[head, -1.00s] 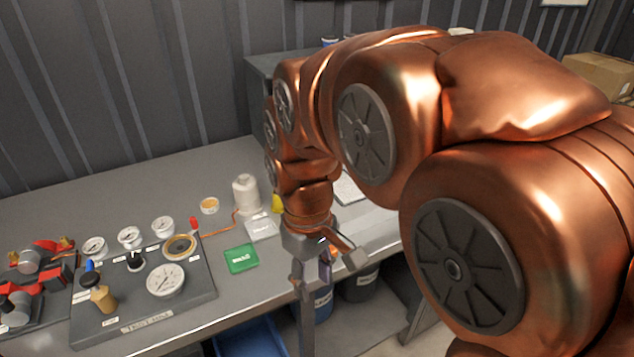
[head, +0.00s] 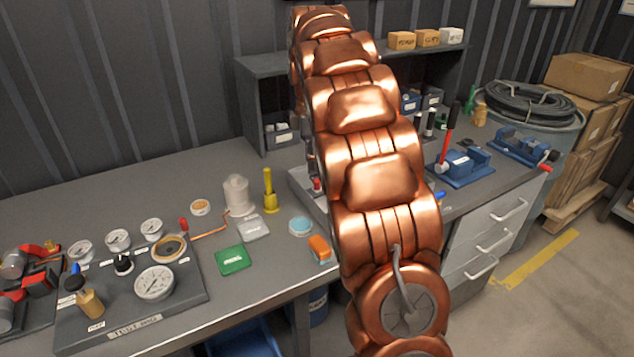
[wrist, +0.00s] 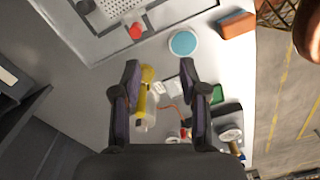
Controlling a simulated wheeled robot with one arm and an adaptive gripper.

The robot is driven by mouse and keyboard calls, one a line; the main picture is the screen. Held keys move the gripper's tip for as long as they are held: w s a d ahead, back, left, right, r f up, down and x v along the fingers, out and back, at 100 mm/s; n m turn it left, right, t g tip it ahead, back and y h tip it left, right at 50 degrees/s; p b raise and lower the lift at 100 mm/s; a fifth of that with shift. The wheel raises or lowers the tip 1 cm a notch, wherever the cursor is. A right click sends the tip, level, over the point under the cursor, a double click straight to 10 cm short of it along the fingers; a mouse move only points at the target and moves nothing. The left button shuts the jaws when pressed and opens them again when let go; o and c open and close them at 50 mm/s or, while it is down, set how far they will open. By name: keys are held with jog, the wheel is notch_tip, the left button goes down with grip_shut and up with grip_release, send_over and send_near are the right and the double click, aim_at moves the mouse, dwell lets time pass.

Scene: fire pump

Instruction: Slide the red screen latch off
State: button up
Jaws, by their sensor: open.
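The red latch (wrist: 136,30) is a small red knob in the upper part of the wrist view. It sits at the edge of a perforated metal screen (wrist: 117,8) in a pale grey tray (wrist: 75,45). In the head view a small red piece (head: 317,186) shows on the tray (head: 306,194), just left of my arm, which hides most of the tray. My gripper (wrist: 160,70) is open and empty. In the wrist view the latch lies beyond the fingertips, apart from them and toward the left finger. In the head view my arm hides the gripper.
A blue vise (head: 465,165) stands to the right. A grey shelf (head: 262,85) is behind.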

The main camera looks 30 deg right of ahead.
aim_at(317, 181)
jog(key=w+d, duration=0.1)
jog(key=w+d+f+n, duration=0.1)
jog(key=d, duration=0.1)
jog(key=shift+w+n, duration=0.1)
jog(key=shift+n, duration=0.2)
jog(key=shift+a+f+p, duration=0.1)
jog(key=shift+f+p, duration=0.6)
jog(key=shift+f, duration=3.15)
grip_shut()
